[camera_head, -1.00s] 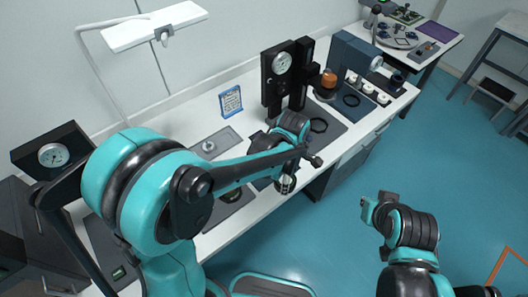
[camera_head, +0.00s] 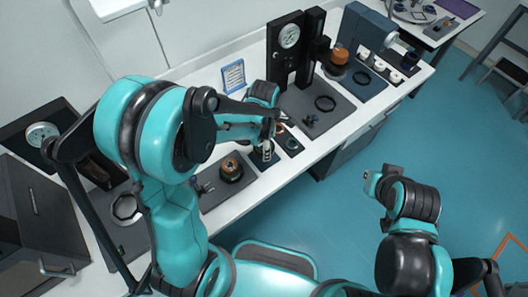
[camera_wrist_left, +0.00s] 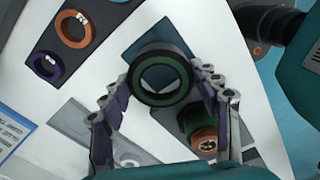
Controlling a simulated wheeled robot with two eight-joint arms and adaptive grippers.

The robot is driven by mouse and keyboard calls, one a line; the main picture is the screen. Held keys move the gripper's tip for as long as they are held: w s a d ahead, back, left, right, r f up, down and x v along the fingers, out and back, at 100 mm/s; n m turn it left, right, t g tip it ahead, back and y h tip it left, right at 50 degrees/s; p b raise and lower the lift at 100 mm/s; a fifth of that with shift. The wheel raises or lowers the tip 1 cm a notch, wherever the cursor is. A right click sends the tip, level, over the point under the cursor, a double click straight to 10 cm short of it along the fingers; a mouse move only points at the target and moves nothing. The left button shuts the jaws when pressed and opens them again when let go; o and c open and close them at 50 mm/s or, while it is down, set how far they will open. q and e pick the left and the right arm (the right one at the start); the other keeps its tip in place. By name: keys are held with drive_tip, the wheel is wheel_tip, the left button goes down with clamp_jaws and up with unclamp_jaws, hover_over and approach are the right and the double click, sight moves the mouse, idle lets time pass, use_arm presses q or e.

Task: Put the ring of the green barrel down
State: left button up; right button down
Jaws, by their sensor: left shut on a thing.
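In the left wrist view a dark ring with a green band (camera_wrist_left: 160,98) sits between the fingertips of my left gripper (camera_wrist_left: 168,88), which is shut on it. The ring appears over a dark blue pad (camera_wrist_left: 150,32); whether it touches is unclear. The green barrel (camera_wrist_left: 188,118), with a copper-coloured part, stands on a grey plate beside it; it also shows in the head view (camera_head: 232,168). My left gripper (camera_head: 267,148) is over the bench right of the barrel, its tips partly hidden there. My right gripper (camera_head: 373,182) hangs over the floor, its fingers unclear.
An orange ring (camera_wrist_left: 76,43) and a purple ring (camera_wrist_left: 46,64) lie on a dark pad left of the held ring.

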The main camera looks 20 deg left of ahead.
use_arm(q)
wheel_tip(320, 180, down, 4)
drive_tip(key=shift+f+b, duration=0.1)
drive_tip(key=shift+b, duration=0.6)
drive_tip(key=o, duration=1.4)
